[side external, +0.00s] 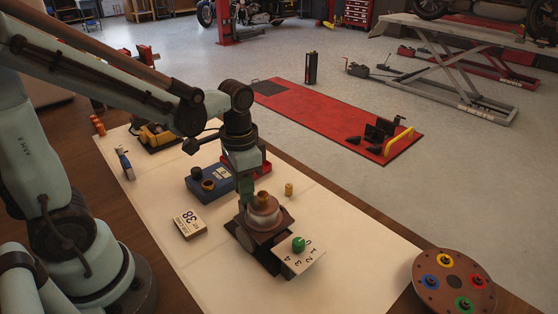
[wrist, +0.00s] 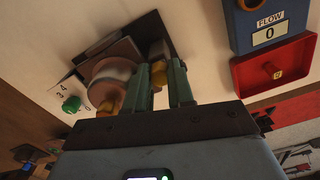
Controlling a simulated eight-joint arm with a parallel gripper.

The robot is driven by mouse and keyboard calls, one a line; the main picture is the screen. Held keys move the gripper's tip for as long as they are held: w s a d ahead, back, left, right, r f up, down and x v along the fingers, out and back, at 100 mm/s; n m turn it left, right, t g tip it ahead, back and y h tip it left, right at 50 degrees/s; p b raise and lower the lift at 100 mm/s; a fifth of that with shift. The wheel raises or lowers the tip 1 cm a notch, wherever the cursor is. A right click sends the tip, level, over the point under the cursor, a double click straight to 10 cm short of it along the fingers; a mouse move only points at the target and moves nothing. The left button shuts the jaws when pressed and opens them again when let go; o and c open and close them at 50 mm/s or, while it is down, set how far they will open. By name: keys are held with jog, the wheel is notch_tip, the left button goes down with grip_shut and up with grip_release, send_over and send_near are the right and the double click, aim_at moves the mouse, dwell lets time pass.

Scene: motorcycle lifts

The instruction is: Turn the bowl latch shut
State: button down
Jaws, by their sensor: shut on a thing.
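The bowl (side external: 264,217) is a pale, pinkish round body on a dark square base. It also shows in the wrist view (wrist: 108,76). A brass-coloured piece that appears to be its latch (wrist: 158,76) sits at the bowl's side, between my fingers; a brass top (side external: 263,197) shows in the side view. My gripper (wrist: 161,68) points down beside the bowl, its two green fingers shut on the brass latch. The fingers partly hide the latch, so its exact angle cannot be told.
A green knob (side external: 298,244) on a numbered plate stands just right of the bowl. A blue box (side external: 206,184) and red tray (wrist: 275,68) lie behind. A numbered block (side external: 189,223) is at left. A round disc with coloured rings (side external: 455,282) is at front right.

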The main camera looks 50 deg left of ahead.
jog(key=c, duration=1)
grip_release()
jog(key=n, duration=0.4)
jog(key=shift+n, duration=0.4)
jog(key=n, duration=1.3)
jog(key=shift+n, duration=0.3)
notch_tip(320, 180, up, 12)
jog(key=shift+r, duration=0.1)
